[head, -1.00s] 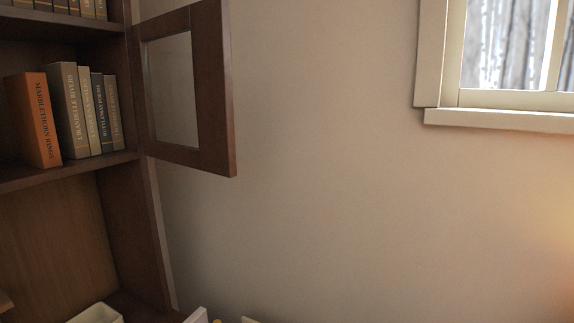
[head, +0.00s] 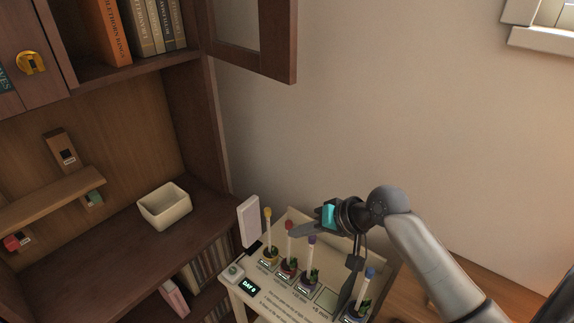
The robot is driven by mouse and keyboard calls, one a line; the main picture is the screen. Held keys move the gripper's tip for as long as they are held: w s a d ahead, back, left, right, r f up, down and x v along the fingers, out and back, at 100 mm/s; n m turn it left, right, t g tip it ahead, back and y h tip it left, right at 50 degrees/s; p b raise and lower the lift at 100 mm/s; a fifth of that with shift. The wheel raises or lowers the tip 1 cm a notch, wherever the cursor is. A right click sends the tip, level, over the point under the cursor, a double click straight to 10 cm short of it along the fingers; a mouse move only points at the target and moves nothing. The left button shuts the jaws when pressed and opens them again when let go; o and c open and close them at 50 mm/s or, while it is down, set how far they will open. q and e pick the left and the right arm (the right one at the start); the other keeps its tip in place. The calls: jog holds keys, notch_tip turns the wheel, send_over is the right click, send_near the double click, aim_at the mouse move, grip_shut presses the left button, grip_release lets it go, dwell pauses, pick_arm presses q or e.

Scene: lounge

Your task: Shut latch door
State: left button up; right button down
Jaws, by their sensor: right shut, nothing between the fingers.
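A brown wooden door (head: 278,68) with a glass pane stands swung open at the right side of the bookcase (head: 208,110), in the top middle of the head view. Its upper part is cut off by the frame. At the far left, another wooden door front (head: 50,85) carries a round gold latch (head: 31,63); it looks closed. My right gripper (head: 298,232) is shut and empty. It is over the small plant stand, below and to the right of the open door, well apart from it. My left gripper is out of view.
A cream stand (head: 290,300) holds several potted plants with coloured-top markers and a white upright panel (head: 249,221). A cream bin (head: 165,206) sits on the bookcase's lower shelf. Books (head: 150,25) fill the shelf beside the open door.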

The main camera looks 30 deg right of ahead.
aim_at(286, 70)
jog(key=w+d+r+m+t+y, duration=0.1)
jog(key=w+d+r+m+t, duration=0.3)
jog(key=r, duration=0.6)
jog(key=w+d+r+m+t+y, duration=0.15)
jog(key=d+r, duration=0.35)
jog(key=r, duration=0.5)
jog(key=w+d+r+m+t+y, duration=0.1)
jog(key=w+d+r+m+t, duration=0.15)
jog(key=d+r, duration=0.45)
jog(key=w+a+p, duration=0.1)
jog(key=w+a, duration=0.1)
jog(key=a, duration=0.1)
jog(key=w+a+r+p, duration=0.1)
jog(key=w+a+p, duration=0.1)
jog(key=w+a, duration=0.1)
jog(key=w+a+r+p, duration=0.1)
jog(key=w+a, duration=0.2)
jog(key=a, duration=0.1)
jog(key=shift+a, duration=0.2)
